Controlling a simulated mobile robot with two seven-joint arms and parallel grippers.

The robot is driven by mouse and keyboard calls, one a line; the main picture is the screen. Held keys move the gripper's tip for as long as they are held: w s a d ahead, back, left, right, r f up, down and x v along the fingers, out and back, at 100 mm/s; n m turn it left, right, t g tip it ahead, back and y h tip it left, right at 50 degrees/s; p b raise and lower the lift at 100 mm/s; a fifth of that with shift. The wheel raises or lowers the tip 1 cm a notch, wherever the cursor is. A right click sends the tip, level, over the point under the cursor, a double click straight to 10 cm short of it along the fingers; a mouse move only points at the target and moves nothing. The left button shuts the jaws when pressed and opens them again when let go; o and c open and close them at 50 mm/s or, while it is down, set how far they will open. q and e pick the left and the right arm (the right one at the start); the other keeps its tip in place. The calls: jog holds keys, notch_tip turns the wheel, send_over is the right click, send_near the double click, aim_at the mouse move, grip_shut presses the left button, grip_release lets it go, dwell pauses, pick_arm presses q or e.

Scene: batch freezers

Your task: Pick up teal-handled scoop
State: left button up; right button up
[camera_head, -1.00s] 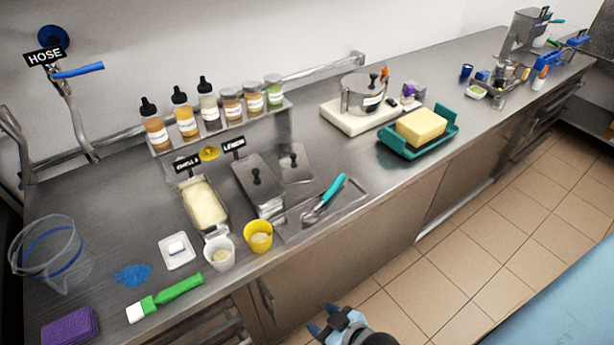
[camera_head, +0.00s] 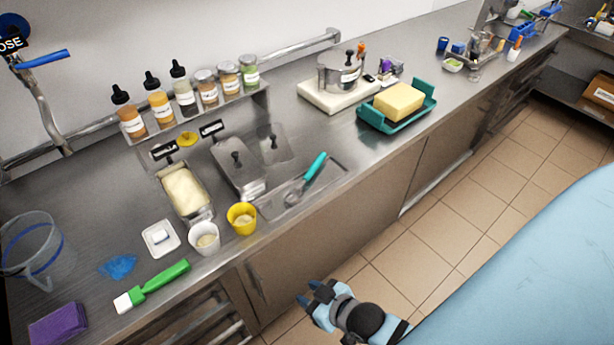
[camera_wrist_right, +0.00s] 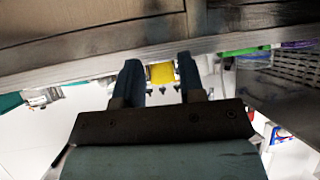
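The teal-handled scoop (camera_head: 305,180) lies on a shallow tray (camera_head: 336,186) near the counter's front edge, its teal handle pointing away to the upper right. My right gripper (camera_head: 312,295) is in front of the counter, over the floor and apart from the scoop. In the right wrist view its two dark fingers (camera_wrist_right: 160,80) stand apart with nothing between them; a yellow cup (camera_wrist_right: 162,72) shows beyond. The scoop cannot be made out in the wrist view. My left gripper is not in view.
A yellow cup (camera_head: 242,218) and a white cup (camera_head: 204,238) stand left of the scoop. Lidded metal pans (camera_head: 238,172) lie behind it. A teal tray (camera_head: 430,105) with a yellow block (camera_head: 398,101) is to the right. A green-handled brush (camera_head: 155,285) lies front left.

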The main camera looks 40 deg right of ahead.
jog(key=w+a+r+n+t+y+b, duration=0.2)
jog(key=w+r+t, duration=0.1)
jog(key=w+r, duration=0.4)
jog(key=w+a+r+n+t+y+b, duration=0.1)
jog(key=w+r+n+t+y+b, duration=0.2)
jog(key=w, duration=0.6)
jog(key=w+a+r+n+g+y+b, duration=0.1)
jog(key=w+a+r+n+g+y, duration=0.15)
jog(key=r+n+y, duration=0.2)
jog(key=w+a+r+n+g+y+b, duration=0.1)
jog(key=w+a+r+n+y+b, duration=0.1)
jog(key=a+r+n+y, duration=0.25)
jog(key=n+g+h+b, duration=0.2)
jog(key=n+g+h, duration=0.4)
jog(key=g+h, duration=1.05)
send_near(305, 177)
jog(key=shift+t+h, duration=0.6)
jog(key=shift+h, duration=0.15)
jog(key=f, duration=0.1)
jog(key=s+f, duration=0.1)
jog(key=f, duration=0.1)
jog(key=a+f+p, duration=0.1)
jog(key=f, duration=0.1)
jog(key=shift+s, duration=0.2)
jog(key=f, duration=0.2)
jog(key=s+f, duration=0.1)
jog(key=f, duration=0.2)
jog(key=shift+d+p, duration=0.2)
jog(key=shift+p, duration=0.2)
grip_shut()
